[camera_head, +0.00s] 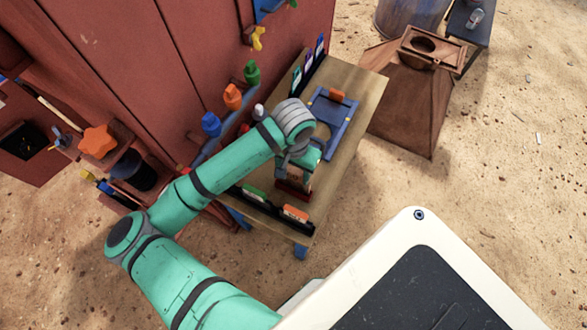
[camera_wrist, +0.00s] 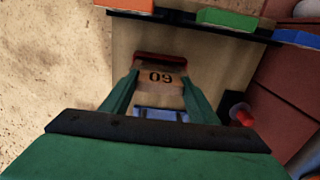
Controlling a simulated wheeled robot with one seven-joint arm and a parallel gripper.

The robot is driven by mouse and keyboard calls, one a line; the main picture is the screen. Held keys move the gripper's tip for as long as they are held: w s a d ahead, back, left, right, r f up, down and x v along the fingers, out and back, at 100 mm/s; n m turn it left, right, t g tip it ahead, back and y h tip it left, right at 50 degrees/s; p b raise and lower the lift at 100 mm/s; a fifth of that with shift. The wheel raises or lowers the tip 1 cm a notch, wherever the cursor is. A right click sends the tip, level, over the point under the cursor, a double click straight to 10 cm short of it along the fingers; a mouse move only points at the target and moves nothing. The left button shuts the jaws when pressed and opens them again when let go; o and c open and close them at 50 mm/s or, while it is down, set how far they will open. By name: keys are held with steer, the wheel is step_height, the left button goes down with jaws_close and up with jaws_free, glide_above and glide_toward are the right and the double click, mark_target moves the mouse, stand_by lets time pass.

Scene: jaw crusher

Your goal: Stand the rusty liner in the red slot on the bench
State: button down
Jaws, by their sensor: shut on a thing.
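My gripper (camera_wrist: 160,80) is shut on the rusty liner (camera_wrist: 160,90), a brownish piece with a dark number on its face, held between the two green fingers. In the head view my gripper (camera_head: 298,172) is low over the bench (camera_head: 358,85), and the liner is mostly hidden by the arm. The red slot (camera_head: 292,190) shows as a dark red piece just below the gripper. In the wrist view the red slot (camera_wrist: 160,58) shows at the liner's far edge. I cannot tell whether the liner is inside it or only above it.
A black rack with a green block (camera_head: 254,193) and an orange block (camera_head: 295,213) lines the bench's near edge. A blue frame (camera_head: 348,118) lies further along the bench. A rusty hopper (camera_head: 412,100) stands beyond the bench.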

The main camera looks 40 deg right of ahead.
steer(key=shift+f, duration=0.65)
steer(key=c, duration=0.6)
jaws_free()
step_height(320, 180, up, 11)
steer(key=shift+f, duration=0.1)
stand_by(0.5)
